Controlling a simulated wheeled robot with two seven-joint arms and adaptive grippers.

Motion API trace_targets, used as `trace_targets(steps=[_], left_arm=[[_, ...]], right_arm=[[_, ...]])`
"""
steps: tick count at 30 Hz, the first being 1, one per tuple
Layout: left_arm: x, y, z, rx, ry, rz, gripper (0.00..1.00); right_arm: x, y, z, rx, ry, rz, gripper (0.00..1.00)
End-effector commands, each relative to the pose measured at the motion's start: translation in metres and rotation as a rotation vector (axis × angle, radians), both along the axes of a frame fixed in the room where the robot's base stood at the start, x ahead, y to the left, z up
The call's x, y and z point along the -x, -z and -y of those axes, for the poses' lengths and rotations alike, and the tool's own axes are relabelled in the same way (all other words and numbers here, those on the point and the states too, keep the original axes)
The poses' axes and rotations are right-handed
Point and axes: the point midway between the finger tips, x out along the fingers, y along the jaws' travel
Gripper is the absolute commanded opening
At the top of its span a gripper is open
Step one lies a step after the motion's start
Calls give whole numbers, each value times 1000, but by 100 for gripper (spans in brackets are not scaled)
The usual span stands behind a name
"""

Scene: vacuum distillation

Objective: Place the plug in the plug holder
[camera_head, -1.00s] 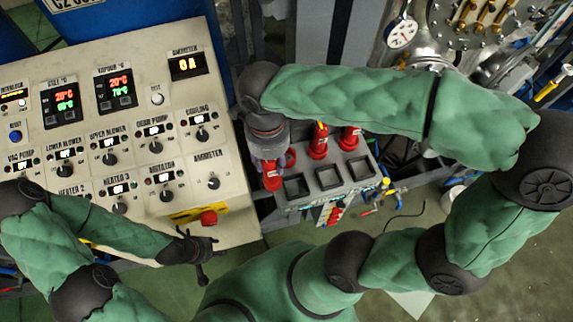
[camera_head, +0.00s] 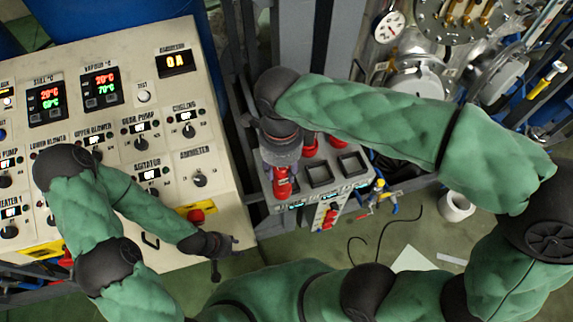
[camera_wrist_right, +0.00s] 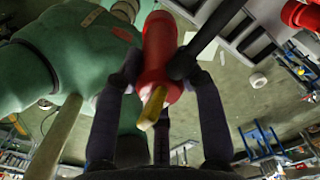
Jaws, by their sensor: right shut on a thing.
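My right gripper (camera_head: 282,168) is shut on a red plug (camera_head: 283,187). In the head view the plug overlaps the leftmost front slot of the plug holder (camera_head: 324,190), a grey box with square dark slots; I cannot tell whether it is in the slot or above it. Two front slots to its right are empty. In the right wrist view the plug (camera_wrist_right: 158,50) sits between the dark fingers (camera_wrist_right: 163,95), with a brass-coloured pin towards the camera. My left gripper (camera_head: 226,258) looks open and empty near the panel's lower right corner.
More red plugs (camera_head: 310,145) stand in the holder's back row, partly hidden by my right wrist. A control panel (camera_head: 215,160) with dials and displays fills the left. A gauge and metal vessel (camera_head: 415,80) are at the back right. Dark cable (camera_head: 385,235) lies on the floor.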

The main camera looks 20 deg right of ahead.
Motion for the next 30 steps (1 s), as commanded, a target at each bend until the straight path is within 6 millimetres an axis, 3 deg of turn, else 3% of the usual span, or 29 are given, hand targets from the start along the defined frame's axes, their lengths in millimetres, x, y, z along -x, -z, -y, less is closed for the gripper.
trace_targets(steps=[3,12,19,26,30], left_arm=[[0,-3,0,0,0,0,40],[0,-5,0,0,0,-1,40],[0,-5,0,0,0,-1,40],[0,-6,0,0,0,-1,40],[0,-6,0,0,0,-1,40]], right_arm=[[-22,15,9,2,5,-5,0],[-52,54,20,0,2,-1,0],[-60,64,23,-1,1,0,0],[-62,94,24,1,0,-1,0],[-63,98,24,-1,0,2,0]])
